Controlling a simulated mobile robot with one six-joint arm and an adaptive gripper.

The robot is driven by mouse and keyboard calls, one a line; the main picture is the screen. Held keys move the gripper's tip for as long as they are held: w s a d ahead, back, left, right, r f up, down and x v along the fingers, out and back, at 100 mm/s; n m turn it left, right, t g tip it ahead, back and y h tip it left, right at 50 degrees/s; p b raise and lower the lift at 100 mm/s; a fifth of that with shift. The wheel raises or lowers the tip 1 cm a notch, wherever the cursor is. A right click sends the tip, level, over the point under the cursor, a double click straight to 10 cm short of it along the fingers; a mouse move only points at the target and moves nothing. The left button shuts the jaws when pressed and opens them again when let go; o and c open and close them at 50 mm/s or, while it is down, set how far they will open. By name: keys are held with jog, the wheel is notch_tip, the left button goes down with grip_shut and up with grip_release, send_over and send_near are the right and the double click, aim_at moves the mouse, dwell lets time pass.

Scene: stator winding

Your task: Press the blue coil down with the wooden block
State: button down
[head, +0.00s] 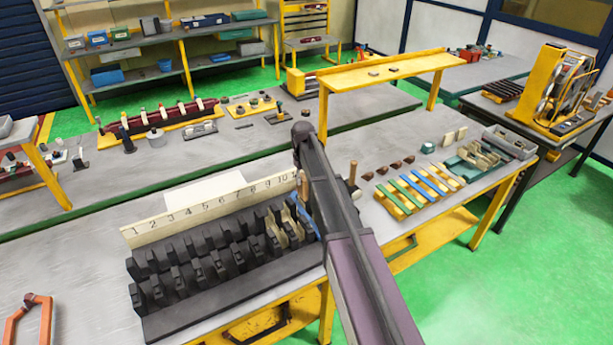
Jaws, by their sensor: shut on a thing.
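The black slotted stator (225,268) lies on the near bench, with its slots in front of a cream number strip (165,228). The blue coil (303,222) sits at its right end, near number 10, partly hidden by my arm. The upright wooden block (304,187) shows as a narrow tan piece just above the blue coil, at the left edge of my arm. My gripper (301,173) is mostly hidden behind my arm link and is shut on the wooden block. Whether the block touches the coil cannot be told.
Cream coils (285,230) sit in slots left of the blue coil. An upright wooden peg (353,172) stands right of my arm. Green, blue and yellow strips (420,188) lie further right. A yellow raised shelf (385,68) stands behind. The bench's left part is mostly clear.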

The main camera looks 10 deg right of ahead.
aim_at(305, 196)
jog(key=shift+d, duration=0.2)
jog(key=shift+f, duration=0.15)
jog(key=shift+f+b, duration=0.3)
jog(key=shift+b, duration=0.15)
jog(key=shift+f+b, duration=4)
jog(key=shift+f+b, duration=0.6)
jog(key=shift+f, duration=0.05)
jog(key=shift+r, duration=0.1)
dwell(0.6)
notch_tip(305, 196, up, 12)
jog(key=p, duration=1.1)
jog(key=shift+f+p, duration=0.25)
jog(key=shift+p, duration=0.05)
